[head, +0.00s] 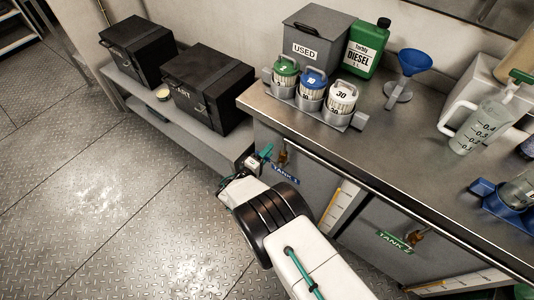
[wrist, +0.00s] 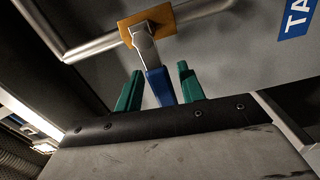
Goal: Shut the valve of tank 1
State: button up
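The tank 1 valve shows in the wrist view as a brass-coloured body (wrist: 146,24) on a metal pipe, with a metal lever that ends in a blue grip (wrist: 160,88). My gripper (wrist: 160,72) is open, with one green finger on each side of the blue grip. Gaps show between the grip and both fingers. In the head view my gripper (head: 260,156) is at the cabinet front, beside the brass valve (head: 284,157) and the blue TANK 1 label (head: 286,174). The lever is hard to make out there.
The worktop (head: 390,135) overhangs the valve. The TANK 2 label (head: 394,242) and its valve (head: 414,234) are further right. A low bench (head: 190,135) with black cases (head: 208,88) stands to the left. The metal floor (head: 90,190) at left is clear.

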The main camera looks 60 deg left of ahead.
jog(key=v, duration=0.7)
jog(key=shift+s, duration=0.4)
jog(key=shift+d, duration=0.1)
